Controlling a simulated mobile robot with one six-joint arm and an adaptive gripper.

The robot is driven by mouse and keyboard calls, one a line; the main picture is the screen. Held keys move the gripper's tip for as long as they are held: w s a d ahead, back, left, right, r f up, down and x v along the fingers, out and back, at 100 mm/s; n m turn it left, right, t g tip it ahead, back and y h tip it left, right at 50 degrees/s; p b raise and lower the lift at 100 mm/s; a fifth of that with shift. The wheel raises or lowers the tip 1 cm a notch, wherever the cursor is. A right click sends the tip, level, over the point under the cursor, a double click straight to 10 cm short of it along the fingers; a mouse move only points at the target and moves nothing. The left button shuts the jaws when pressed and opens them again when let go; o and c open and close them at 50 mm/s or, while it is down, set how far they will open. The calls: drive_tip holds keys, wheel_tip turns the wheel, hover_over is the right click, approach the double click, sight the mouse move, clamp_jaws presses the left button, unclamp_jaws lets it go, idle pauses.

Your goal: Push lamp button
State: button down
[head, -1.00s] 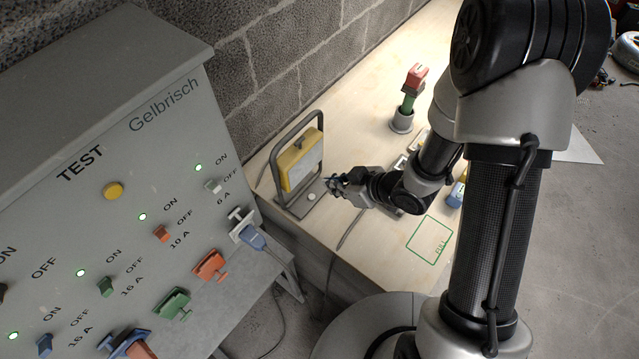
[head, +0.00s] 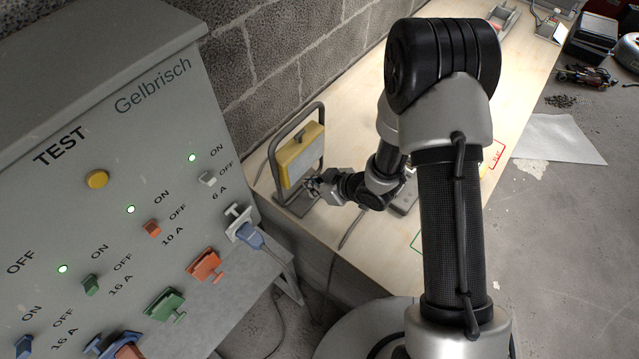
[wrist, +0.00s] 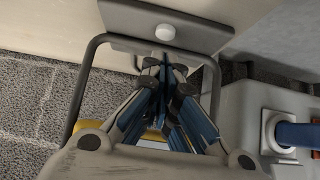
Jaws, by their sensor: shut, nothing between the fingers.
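The lamp (head: 301,158) is a yellow floodlight with a pale face in a grey tubular frame, upright on the wooden table. Its grey base plate (wrist: 125,20) and round white button (wrist: 165,32) show at the top of the wrist view. In the head view my gripper hides the button. My gripper (head: 311,184) is at the front of the lamp, low over its base. In the wrist view my gripper (wrist: 163,64) has its blue-padded fingers together and empty, with the tips just below the button in the picture. I cannot tell whether they touch it.
A grey test panel (head: 150,150) with switches and plugs stands at the left, close to the lamp. A block wall (head: 270,60) rises behind. A cable (head: 350,230) crosses the table's near edge. The table (head: 350,120) is bare behind the lamp.

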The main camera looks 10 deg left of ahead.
drive_tip(key=shift+f, duration=0.85)
drive_tip(key=shift+f+b, duration=0.8)
drive_tip(key=shift+f, duration=0.05)
drive_tip(key=shift+s+d+f, duration=0.1)
drive_tip(key=shift+s+d, duration=0.05)
drive_tip(key=shift+r+p, duration=0.45)
drive_tip(key=shift+r, duration=0.05)
drive_tip(key=r+p, duration=0.2)
drive_tip(key=r, duration=0.1)
drive_tip(key=r+p, duration=0.1)
drive_tip(key=shift+d+r, duration=0.25)
drive_tip(key=shift+r, duration=0.15)
drive_tip(key=p+v, duration=0.2)
drive_tip(key=v, duration=0.6)
drive_tip(key=shift+s+d, duration=0.15)
drive_tip(key=shift+d, duration=0.1)
